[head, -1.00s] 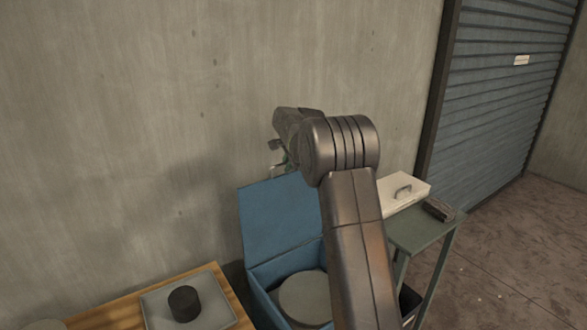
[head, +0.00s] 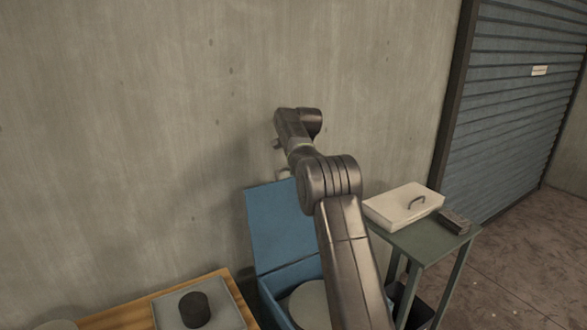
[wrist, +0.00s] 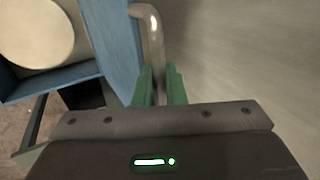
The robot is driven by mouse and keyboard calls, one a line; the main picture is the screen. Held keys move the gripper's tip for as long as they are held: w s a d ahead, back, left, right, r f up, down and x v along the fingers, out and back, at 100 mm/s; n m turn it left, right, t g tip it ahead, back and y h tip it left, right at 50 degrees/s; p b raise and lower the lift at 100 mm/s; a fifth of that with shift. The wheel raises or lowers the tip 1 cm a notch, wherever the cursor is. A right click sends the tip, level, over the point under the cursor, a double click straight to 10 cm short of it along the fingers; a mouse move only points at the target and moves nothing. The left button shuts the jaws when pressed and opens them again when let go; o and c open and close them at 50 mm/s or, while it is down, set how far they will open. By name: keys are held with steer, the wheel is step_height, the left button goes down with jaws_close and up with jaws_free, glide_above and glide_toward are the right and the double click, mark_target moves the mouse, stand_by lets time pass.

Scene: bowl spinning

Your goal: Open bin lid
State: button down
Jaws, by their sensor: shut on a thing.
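The blue bin (head: 270,300) stands against the wall with its blue lid (head: 280,225) raised, leaning steeply back toward the wall. A pale round disc (head: 310,303) lies inside the bin, and it also shows in the wrist view (wrist: 35,32). In the wrist view, the lid (wrist: 112,35) carries a metal handle (wrist: 152,30) at its edge. My gripper (wrist: 160,84) has its green fingers closed on the handle bar. In the head view my arm hides part of the lid and bin, and the fingertips are hard to make out.
A wooden table (head: 125,318) at the lower left holds a grey tray (head: 232,308) with a black cylinder (head: 195,309). To the right, a green side table (head: 420,238) holds a white lidded box (head: 400,208) and a dark block (head: 455,222). The concrete wall is close behind the lid.

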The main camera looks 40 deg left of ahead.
steer(key=shift+f, duration=0.1)
steer(key=c, duration=1.6)
jaws_free()
steer(key=shift+s, duration=0.1)
steer(key=b+v, duration=0.1)
steer(key=v, duration=1.3)
steer(key=shift+a, duration=0.1)
steer(key=x, duration=1)
steer(key=shift+a+f, duration=0.1)
steer(key=shift+f, duration=0.15)
